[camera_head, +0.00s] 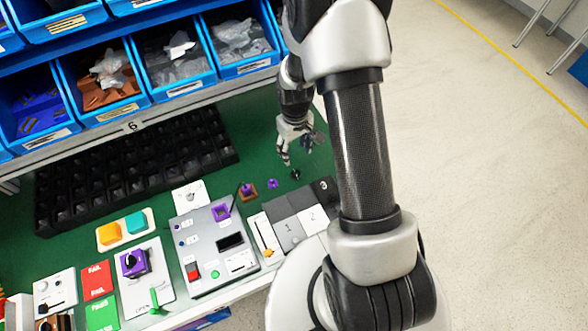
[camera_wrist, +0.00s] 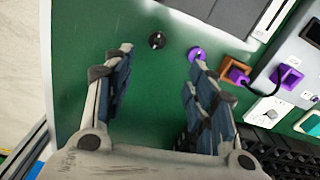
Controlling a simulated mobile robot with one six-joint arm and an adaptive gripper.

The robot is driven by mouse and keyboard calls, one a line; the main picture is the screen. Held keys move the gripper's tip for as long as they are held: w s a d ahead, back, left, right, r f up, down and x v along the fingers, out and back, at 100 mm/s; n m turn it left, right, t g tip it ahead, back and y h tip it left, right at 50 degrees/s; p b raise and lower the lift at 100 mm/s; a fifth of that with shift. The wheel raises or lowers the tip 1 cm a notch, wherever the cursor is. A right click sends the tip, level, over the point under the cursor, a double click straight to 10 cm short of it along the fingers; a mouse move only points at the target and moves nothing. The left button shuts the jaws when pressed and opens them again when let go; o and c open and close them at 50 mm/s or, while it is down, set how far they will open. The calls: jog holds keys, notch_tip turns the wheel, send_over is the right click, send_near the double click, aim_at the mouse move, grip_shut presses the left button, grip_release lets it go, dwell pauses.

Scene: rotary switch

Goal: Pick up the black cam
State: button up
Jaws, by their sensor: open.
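The black cam (camera_wrist: 157,40) is a small round black piece with a pale mark at its middle, lying on the green work surface. In the head view it is a small dark spot (camera_head: 296,175) just below my gripper (camera_head: 299,146). In the wrist view my gripper (camera_wrist: 160,70) is open, with nothing between its fingers. The cam shows beyond the fingertips, between the two finger lines and nearer the left finger. My gripper is apart from the cam, above the surface.
A purple round piece (camera_wrist: 196,54) lies close to the cam, near the right fingertip. An orange-brown block (camera_wrist: 234,70) with a purple part stands beyond it. Grey numbered plates (camera_head: 290,232) and a black compartment tray (camera_head: 130,165) flank the area. Blue bins (camera_head: 175,60) stand behind.

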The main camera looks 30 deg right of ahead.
jog(key=b, duration=0.2)
send_over(296, 171)
jog(key=f, duration=0.6)
jog(key=s+a+f, duration=0.1)
jog(key=f, duration=0.2)
jog(key=shift+w+d+f+b, duration=0.15)
jog(key=shift+f+b, duration=0.1)
jog(key=shift+f, duration=1.05)
jog(key=shift+d+f+b, duration=0.15)
jog(key=shift+f+b, duration=0.05)
jog(key=shift+f, duration=1.1)
jog(key=shift+c, duration=0.2)
jog(key=c, duration=0.8)
